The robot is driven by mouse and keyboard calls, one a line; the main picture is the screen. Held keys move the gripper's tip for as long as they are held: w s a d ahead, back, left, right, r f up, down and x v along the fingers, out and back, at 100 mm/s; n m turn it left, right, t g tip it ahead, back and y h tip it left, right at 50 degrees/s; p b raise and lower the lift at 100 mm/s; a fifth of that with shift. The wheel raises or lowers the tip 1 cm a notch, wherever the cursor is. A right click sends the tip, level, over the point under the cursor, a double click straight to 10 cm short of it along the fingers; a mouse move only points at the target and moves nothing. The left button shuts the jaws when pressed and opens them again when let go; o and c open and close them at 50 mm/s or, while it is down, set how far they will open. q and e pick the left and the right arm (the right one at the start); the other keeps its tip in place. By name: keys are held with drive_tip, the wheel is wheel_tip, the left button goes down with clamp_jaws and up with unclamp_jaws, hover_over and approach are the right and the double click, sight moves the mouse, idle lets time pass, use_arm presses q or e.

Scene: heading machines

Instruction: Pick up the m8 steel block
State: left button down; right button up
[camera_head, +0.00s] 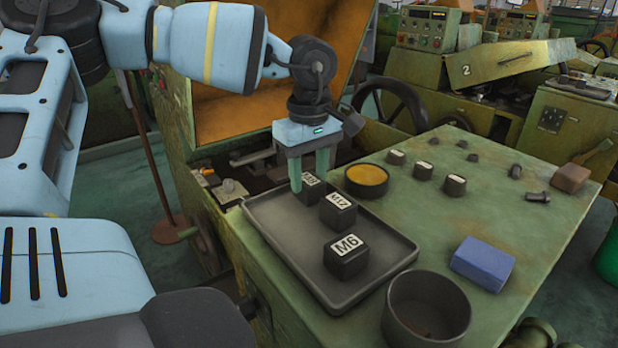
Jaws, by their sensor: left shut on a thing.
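A dark block with a white label (308,196) is at the far end of the grey tray (284,262). Its label is partly covered by a finger; I take it for the m8 steel block, but the marking is hard to read. My left gripper (310,184) points down with its two green fingers on either side of this block, shut on it. The block appears at tray level; I cannot tell whether it is lifted. My right gripper is not in view.
Dark blocks labelled M12 (338,211) and M6 (346,257) sit nearer in the tray. A round dish with yellow contents (366,180), a dark bowl (427,309), a blue block (482,264) and several small parts are on the green table (425,222). The machine stands behind.

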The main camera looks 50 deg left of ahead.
sight(304, 180)
use_arm(q)
drive_tip(key=shift+r, duration=0.2)
drive_tip(key=shift+w+r, duration=0.1)
drive_tip(key=shift+r, duration=0.15)
drive_tip(key=r, duration=0.1)
drive_tip(key=s+r, duration=0.1)
drive_tip(key=r, duration=0.1)
drive_tip(key=shift+a, duration=0.15)
drive_tip(key=s+a+r+b, duration=0.1)
drive_tip(key=s+a, duration=0.4)
drive_tip(key=s, duration=0.9)
drive_tip(key=shift+b, duration=0.8)
drive_tip(key=shift+s+r, duration=0.1)
drive_tip(key=shift+s, duration=0.1)
